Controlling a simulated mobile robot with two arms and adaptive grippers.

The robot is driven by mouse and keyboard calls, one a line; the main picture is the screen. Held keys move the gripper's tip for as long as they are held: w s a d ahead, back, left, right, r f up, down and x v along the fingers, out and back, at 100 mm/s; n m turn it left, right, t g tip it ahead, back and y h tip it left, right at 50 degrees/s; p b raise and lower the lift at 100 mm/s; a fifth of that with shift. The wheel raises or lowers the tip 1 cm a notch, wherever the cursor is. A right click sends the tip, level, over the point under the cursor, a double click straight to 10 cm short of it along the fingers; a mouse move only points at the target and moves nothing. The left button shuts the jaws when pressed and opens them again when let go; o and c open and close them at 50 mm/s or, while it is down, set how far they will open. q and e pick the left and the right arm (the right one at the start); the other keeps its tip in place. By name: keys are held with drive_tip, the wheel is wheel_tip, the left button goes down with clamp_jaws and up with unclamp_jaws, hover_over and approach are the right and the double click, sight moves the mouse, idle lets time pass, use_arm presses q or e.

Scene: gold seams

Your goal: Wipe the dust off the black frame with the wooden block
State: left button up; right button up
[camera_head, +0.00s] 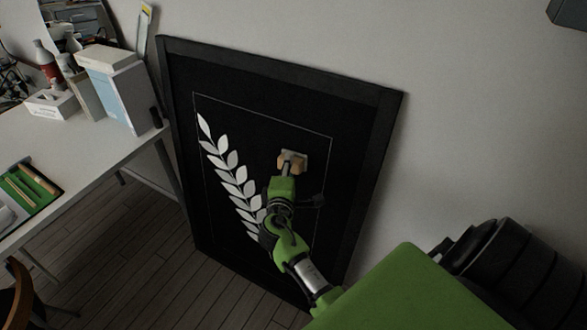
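The black frame (176,130) leans upright against the white wall, with a white leaf branch on its dark panel. A small tan wooden block (289,168) is at the panel's upper right part, at the tip of my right gripper (286,178). My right arm comes in from the lower right, and its gripper appears shut on the block. A pale grey patch (301,156) shows right beside the block; I cannot tell if it is dust. The block seems against or very near the panel; contact is hidden. My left gripper is not in view.
A white table (95,150) stands at the left with boxes (116,85), a red bottle (46,65), a tissue box (50,103) and a green tray (30,190). A chair (18,295) is at the lower left. The wooden floor (165,270) between is clear.

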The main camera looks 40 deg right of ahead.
drive_tip(key=shift+d+r, duration=0.1)
drive_tip(key=shift+s+a+r, duration=0.1)
drive_tip(key=shift+s+a, duration=0.25)
drive_tip(key=shift+a, duration=0.55)
drive_tip(key=shift+s+a+r, duration=0.1)
drive_tip(key=shift+s+a, duration=0.3)
drive_tip(key=shift+a, duration=0.5)
drive_tip(key=shift+s+a+r, duration=0.1)
drive_tip(key=shift+s+a, duration=0.25)
drive_tip(key=shift+a, duration=0.55)
drive_tip(key=shift+s+a+r, duration=0.15)
drive_tip(key=shift+s+a, duration=0.15)
drive_tip(key=shift+a, duration=0.4)
drive_tip(key=shift+s+a+r, duration=0.1)
drive_tip(key=shift+s+a, duration=0.15)
drive_tip(key=shift+a, duration=0.4)
